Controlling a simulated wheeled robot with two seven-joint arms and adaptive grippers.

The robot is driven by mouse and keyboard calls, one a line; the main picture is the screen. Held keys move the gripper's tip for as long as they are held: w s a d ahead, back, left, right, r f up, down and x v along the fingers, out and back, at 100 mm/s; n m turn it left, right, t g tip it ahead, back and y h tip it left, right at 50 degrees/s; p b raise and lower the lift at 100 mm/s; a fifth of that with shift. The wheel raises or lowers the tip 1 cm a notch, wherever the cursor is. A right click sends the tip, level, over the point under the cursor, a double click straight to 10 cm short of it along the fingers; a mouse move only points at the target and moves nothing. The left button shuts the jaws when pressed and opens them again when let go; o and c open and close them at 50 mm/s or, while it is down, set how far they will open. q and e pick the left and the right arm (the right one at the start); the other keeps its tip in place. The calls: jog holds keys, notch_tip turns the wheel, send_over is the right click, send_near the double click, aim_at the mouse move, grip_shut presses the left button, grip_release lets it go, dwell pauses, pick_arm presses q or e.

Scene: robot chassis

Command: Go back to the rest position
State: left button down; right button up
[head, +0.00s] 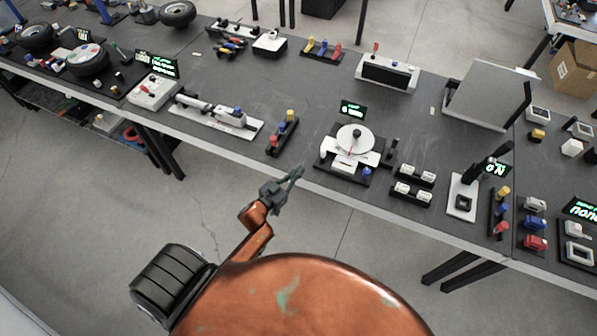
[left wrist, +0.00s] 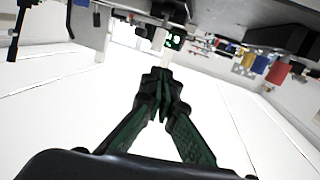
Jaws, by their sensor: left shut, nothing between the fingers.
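My left gripper (head: 292,178) is in front of the table's near edge in the head view, at the end of my copper-coloured arm. It is shut and holds nothing. In the left wrist view its two dark green fingers (left wrist: 161,78) meet at the tips, with the underside of the table edge above them. My right gripper is in neither view.
The long dark table (head: 330,90) runs across the head view. A round white dial device (head: 355,140) stands just beyond my left gripper. A rack with coloured pegs (head: 283,132) is to its left. Open grey floor (head: 80,190) lies on the near side.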

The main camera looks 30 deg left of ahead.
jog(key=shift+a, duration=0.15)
pick_arm(q)
jog(key=shift+f, duration=0.1)
jog(key=s+a+f+g+y+b, duration=0.1)
jog(key=s+f+g, duration=0.35)
jog(key=f, duration=0.75)
jog(key=s+a+f+g+y+b, duration=0.1)
jog(key=s+f, duration=0.7)
jog(key=f, duration=0.4)
jog(key=s+a+f+g+y+b, duration=0.15)
jog(key=s+f, duration=0.45)
jog(key=f, duration=0.6)
jog(key=s+d+f+g, duration=0.1)
jog(key=s+f+g, duration=0.2)
jog(key=s+f, duration=0.3)
jog(key=s+d+f+g, duration=0.1)
jog(key=s+f+g, duration=0.2)
jog(key=s, duration=1.3)
jog(key=s+d+f+g+b, duration=0.1)
jog(key=s+f+g, duration=0.1)
jog(key=s+f, duration=0.7)
jog(key=s+h, duration=0.1)
jog(key=s, duration=0.1)
jog(key=shift+s+d+g, duration=0.35)
jog(key=shift+d+g, duration=0.05)
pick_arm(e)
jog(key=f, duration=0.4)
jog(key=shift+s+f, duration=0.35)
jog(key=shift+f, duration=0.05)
